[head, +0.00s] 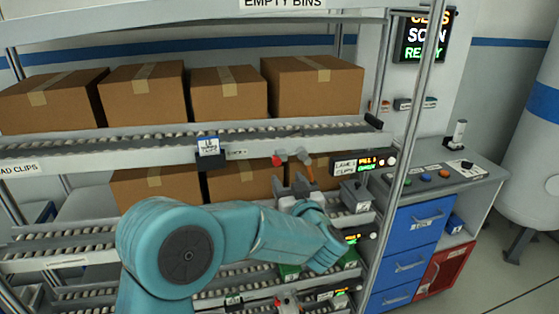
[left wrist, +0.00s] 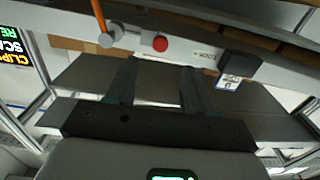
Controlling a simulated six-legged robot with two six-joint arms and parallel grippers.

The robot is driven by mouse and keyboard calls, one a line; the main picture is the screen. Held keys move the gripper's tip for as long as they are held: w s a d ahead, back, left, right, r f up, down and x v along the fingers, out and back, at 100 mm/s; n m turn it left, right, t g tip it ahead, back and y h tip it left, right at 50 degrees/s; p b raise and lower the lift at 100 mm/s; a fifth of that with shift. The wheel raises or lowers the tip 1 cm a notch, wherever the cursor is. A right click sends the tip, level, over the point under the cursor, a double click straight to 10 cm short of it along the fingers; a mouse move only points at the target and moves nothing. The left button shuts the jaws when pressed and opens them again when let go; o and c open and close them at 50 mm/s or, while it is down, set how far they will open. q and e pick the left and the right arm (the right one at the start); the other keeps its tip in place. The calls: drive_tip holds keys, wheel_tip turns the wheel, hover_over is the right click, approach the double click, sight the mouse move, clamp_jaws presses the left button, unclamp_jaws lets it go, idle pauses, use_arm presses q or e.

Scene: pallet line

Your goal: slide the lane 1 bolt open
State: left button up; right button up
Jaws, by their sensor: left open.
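The lane 1 fittings sit on the front rail just left of the lane 1 sign (head: 358,163). They are a red round knob (head: 279,160) and an orange rod (head: 306,166). In the left wrist view the red knob (left wrist: 160,44) is beside the orange rod (left wrist: 98,16), which has a grey rounded end. I cannot tell how far the bolt is slid. My left gripper (head: 299,182) is just below them, fingers pointing up at the rail. My right gripper is out of view.
Several cardboard boxes (head: 228,92) stand on the upper roller lane, with more below. A blue-and-white tag (head: 207,146) hangs left of the knob. A rack post (head: 405,120) stands right of the sign. A counter (head: 440,180) with buttons and blue drawers is farther right.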

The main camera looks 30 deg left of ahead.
sight(275, 164)
use_arm(q)
drive_tip(key=p+x, duration=0.2)
drive_tip(key=x, duration=0.6)
drive_tip(key=shift+w+a+f, duration=0.1)
drive_tip(key=shift+w+a, duration=0.2)
drive_tip(key=shift+a, duration=0.05)
clamp_jaws()
drive_tip(key=shift+s+a, duration=0.2)
drive_tip(key=s+a+b, duration=0.2)
drive_tip(key=s+a, duration=0.1)
drive_tip(key=shift+s, duration=0.2)
drive_tip(key=shift+w+d, duration=0.1)
drive_tip(key=shift+d, duration=0.1)
drive_tip(key=shift+a, duration=0.1)
